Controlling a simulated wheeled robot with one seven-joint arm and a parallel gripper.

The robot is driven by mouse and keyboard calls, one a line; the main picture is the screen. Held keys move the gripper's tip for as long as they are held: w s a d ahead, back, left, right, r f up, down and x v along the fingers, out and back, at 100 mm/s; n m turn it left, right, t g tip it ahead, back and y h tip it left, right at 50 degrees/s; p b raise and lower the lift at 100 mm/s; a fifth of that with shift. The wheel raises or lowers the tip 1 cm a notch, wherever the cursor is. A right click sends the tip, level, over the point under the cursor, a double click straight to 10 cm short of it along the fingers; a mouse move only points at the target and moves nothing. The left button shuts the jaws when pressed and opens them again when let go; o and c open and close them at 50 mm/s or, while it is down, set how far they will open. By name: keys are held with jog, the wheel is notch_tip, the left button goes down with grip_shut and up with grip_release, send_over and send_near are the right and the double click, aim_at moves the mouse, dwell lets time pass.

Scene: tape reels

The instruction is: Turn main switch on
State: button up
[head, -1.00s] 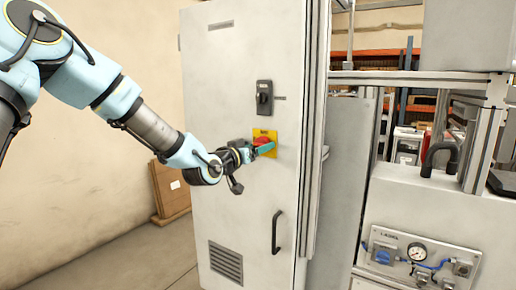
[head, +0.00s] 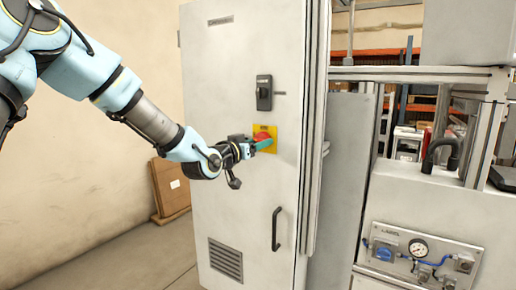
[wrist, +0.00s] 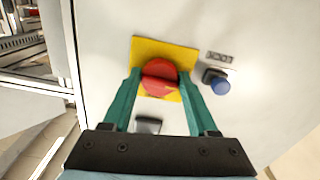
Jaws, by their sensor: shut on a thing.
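The main switch is a round red knob (wrist: 160,78) on a yellow square plate (wrist: 177,50), mounted on the front of a tall light grey cabinet (head: 222,80). In the head view the red knob (head: 260,136) is partly hidden by my gripper. My gripper (wrist: 160,80) has its two green fingers on either side of the red knob and is shut on it. In the head view my gripper (head: 262,144) reaches the switch from the left. The knob's exact on or off position cannot be read.
A black handled switch (head: 264,93) sits above on the same door, and a black door handle (head: 276,230) below. A gauge panel (head: 420,250) stands right.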

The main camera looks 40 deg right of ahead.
jog(key=shift+w+r+m+b, duration=0.1)
jog(key=shift+m+b, duration=4.15)
jog(key=shift+b, duration=1.5)
jog(key=shift+w+m+b, duration=0.1)
jog(key=shift+m+b, duration=4.15)
jog(key=shift+b, duration=1.45)
jog(key=o, duration=1.4)
jog(key=v, duration=1.1)
jog(key=shift+b, duration=0.4)
